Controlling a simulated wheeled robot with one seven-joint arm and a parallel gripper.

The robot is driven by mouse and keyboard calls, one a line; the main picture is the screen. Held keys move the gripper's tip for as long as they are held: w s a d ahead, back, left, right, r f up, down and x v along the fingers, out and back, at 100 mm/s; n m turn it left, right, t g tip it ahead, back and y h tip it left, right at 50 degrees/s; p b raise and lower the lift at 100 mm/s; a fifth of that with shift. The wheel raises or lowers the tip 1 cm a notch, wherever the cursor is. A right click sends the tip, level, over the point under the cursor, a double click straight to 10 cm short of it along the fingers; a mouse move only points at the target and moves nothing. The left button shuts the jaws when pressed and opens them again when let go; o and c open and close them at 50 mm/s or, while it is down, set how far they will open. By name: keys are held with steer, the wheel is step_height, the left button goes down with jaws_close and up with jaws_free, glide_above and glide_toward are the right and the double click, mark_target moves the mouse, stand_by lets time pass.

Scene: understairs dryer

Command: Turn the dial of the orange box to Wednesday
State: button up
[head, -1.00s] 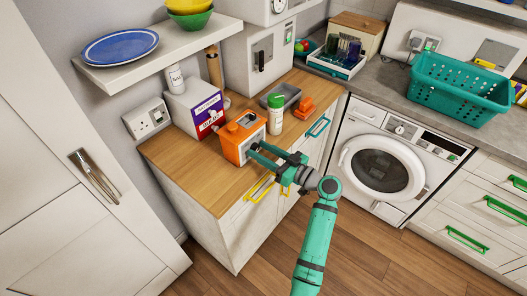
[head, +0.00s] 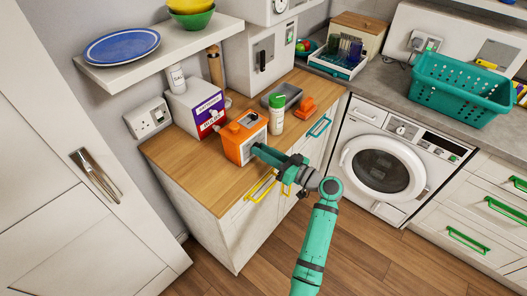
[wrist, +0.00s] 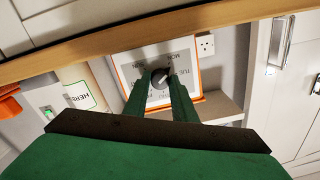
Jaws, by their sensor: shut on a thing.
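The orange box (head: 233,134) stands on the wooden counter near its front edge, its pale face toward my arm. In the wrist view, the orange box (wrist: 123,68) appears upside down, with day names printed around a dark round dial (wrist: 161,75). MON and TUE lettering can be partly read; my fingers hide other lettering. The dial has a light pointer mark, tilted toward the upper right there, near the TUE lettering. My gripper (wrist: 160,88) is shut on the dial, one finger on each side. In the head view, my gripper (head: 258,151) reaches the box's face.
A purple-and-white carton (head: 208,119) stands behind the box on the left. A green-capped herb jar (head: 276,115) stands close on the right, with a grey tray (head: 289,95) and an orange item (head: 304,108) beyond. The counter's front left (head: 200,178) is clear.

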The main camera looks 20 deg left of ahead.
steer(key=m, duration=0.3)
steer(key=shift+m, duration=1.3)
steer(key=m, duration=0.2)
steer(key=shift+s+a+m, duration=0.15)
steer(key=shift+m, duration=0.25)
steer(key=m, duration=0.4)
steer(key=shift+t, duration=0.4)
steer(key=shift+m, duration=1.9)
steer(key=o, duration=1)
steer(key=shift+o, duration=0.2)
steer(key=shift+d, duration=0.2)
